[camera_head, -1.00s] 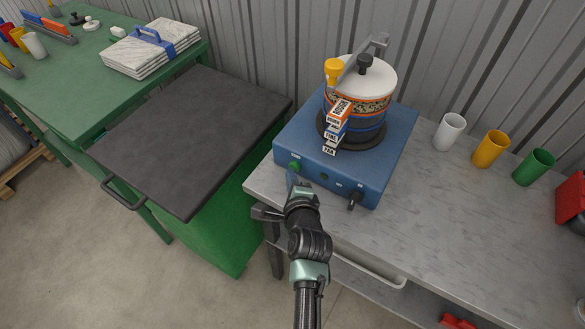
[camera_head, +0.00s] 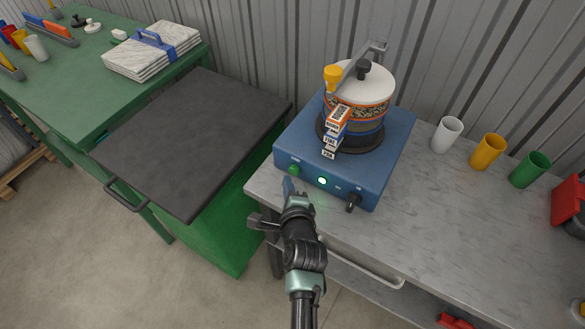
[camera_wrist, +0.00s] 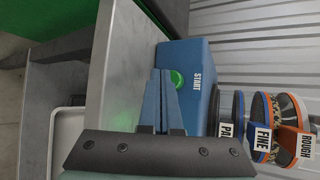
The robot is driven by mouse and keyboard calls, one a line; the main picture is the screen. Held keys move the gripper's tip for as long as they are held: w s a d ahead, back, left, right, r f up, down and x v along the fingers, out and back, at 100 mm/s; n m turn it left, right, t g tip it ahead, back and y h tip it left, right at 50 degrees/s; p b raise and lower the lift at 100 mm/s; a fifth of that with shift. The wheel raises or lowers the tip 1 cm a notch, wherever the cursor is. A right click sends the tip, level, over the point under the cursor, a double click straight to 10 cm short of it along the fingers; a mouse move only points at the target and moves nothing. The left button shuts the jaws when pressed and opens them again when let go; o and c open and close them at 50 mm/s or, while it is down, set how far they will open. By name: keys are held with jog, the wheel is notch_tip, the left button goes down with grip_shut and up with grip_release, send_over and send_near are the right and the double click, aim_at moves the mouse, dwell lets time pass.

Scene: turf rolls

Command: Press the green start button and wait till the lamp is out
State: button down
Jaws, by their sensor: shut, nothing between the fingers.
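The blue sieve shaker (camera_head: 290,150) stands on the marble-topped bench with a stack of labelled sieves (camera_head: 352,110) clamped on top. Its green start button (camera_head: 294,170) is on the front panel at the left; it also shows in the wrist view (camera_wrist: 177,79) beside the word START. The lamp (camera_head: 322,181) right of the button is lit, bright whitish green. My gripper (camera_head: 288,184) is shut and empty, its fingertips just in front of and below the button. In the wrist view the fingertips (camera_wrist: 164,74) partly cover the button; I cannot tell whether they touch it.
A dark knob (camera_head: 353,202) sits right of the lamp. White, yellow (camera_head: 488,152) and green cups stand on the bench (camera_head: 420,220) at the right, near a red object (camera_head: 569,203). A dark-topped green cabinet (camera_head: 190,140) stands left, with a gap between it and the bench.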

jog(key=s+a+p, duration=0.1)
jog(key=p, duration=0.1)
jog(key=s+a+p, duration=0.1)
jog(key=s+p, duration=0.1)
jog(key=shift+a+r, duration=0.15)
jog(key=shift+r, duration=0.05)
jog(key=shift+s+a+f, duration=0.2)
jog(key=shift+s+a, duration=0.15)
jog(key=shift+s, duration=0.2)
dwell(0.5)
jog(key=w+r+n+t, duration=0.3)
jog(key=w+r+n, duration=0.15)
jog(key=r, duration=1.45)
jog(key=w+r+n+t, duration=0.35)
jog(key=r+n, duration=0.25)
jog(key=r, duration=1.3)
jog(key=s+r+n+t, duration=0.2)
jog(key=s+r, duration=0.4)
jog(key=r, duration=0.4)
jog(key=s+r+n+t, duration=0.3)
jog(key=s+r+n, duration=0.2)
jog(key=r, duration=0.5)
jog(key=s+r+n+t+h, duration=0.1)
jog(key=s+r+n+t, duration=0.2)
jog(key=s+r, duration=0.6)
notch_tip(320, 180, up, 2)
jog(key=shift+s+r, duration=0.1)
jog(key=shift+s, duration=0.1)
